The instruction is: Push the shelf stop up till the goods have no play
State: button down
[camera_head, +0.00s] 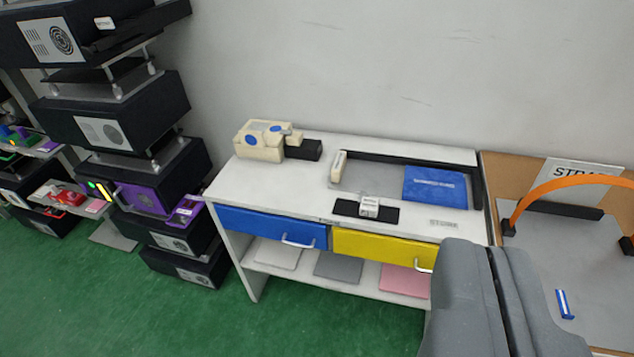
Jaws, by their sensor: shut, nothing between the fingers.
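On the white table a grey plate (378,183) has a black rail along its back and right side. A blue block (435,187) with small lettering lies at its right end. A small cream piece (338,166), which looks like the stop, stands at its left end, with a wide gap of bare plate between it and the blue block. Another small white labelled block (369,206) sits on a black strip in front of the plate. My gripper (491,250) shows large at the lower right with its grey fingers together, empty, in front of the table and apart from these things.
A cream device with blue discs (263,139) stands at the table's left. Blue (262,224) and yellow (385,248) drawers with handles face front. An orange arch (570,183) stands on the right-hand bench. Dark stacked units (132,120) stand left. Green floor is clear in front.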

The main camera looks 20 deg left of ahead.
aim_at(335, 173)
jog(key=z, duration=0.1)
jog(key=k, duration=0.4)
jog(key=u, duration=0.9)
jog(key=i, duration=2.2)
jog(key=z, duration=0.8)
